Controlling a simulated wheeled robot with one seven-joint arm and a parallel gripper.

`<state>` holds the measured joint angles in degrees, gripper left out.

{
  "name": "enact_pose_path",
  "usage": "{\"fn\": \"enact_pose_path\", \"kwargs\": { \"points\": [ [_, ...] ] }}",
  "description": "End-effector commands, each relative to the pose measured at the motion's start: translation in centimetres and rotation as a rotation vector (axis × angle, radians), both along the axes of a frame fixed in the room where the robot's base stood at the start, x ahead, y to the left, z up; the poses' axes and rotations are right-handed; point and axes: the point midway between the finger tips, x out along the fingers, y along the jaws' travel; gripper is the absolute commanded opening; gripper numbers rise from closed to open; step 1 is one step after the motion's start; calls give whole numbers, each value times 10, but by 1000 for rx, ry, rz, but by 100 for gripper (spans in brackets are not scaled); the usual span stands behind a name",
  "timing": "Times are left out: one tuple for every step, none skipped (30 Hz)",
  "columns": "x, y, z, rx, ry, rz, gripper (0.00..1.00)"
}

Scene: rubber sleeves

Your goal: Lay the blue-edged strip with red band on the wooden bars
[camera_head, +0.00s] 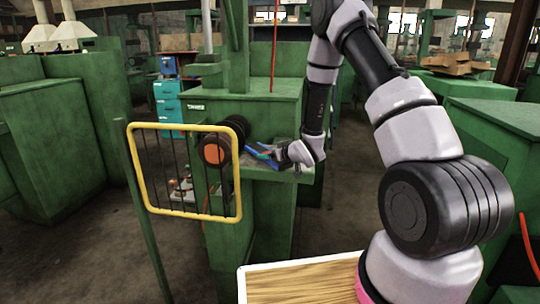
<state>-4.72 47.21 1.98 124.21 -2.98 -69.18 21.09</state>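My gripper (282,156) is small and far off, low over the ledge of a green machine. The finger opening cannot be made out. I cannot make out the wooden bars in this view.
A green machine (246,106) rises behind the ledge. Teal drawers (168,103) stand behind. A wood-grained top (300,283) lies at the bottom.

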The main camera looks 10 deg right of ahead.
Motion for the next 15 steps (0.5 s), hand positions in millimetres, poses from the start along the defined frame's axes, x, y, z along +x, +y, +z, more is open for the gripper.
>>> {"fn": "enact_pose_path", "kwargs": {
  "points": [
    [0, 0, -1, 0, -1, -1, 30],
    [1, 0, 0, 1, -2, -1, 30],
    [0, 0, 0, 1, -2, -1, 30],
    [0, 0, 0, 1, -2, -1, 30],
    [0, 0, 0, 1, -2, -1, 30],
    [0, 0, 0, 1, -2, -1, 30],
    [0, 0, 0, 1, -2, -1, 30],
    [0, 0, -1, 0, -1, -1, 30],
    [0, 0, -2, 0, -1, -1, 30],
    [0, 0, -3, 0, -1, -1, 30],
    [0, 0, -4, 0, -1, -1, 91],
    [0, 0, -3, 0, -1, -1, 100],
    [0, 0, -3, 0, -1, -1, 100],
    [0, 0, -3, 0, -1, -1, 100],
    [0, 0, -3, 0, -1, 0, 100]
  ]
}}
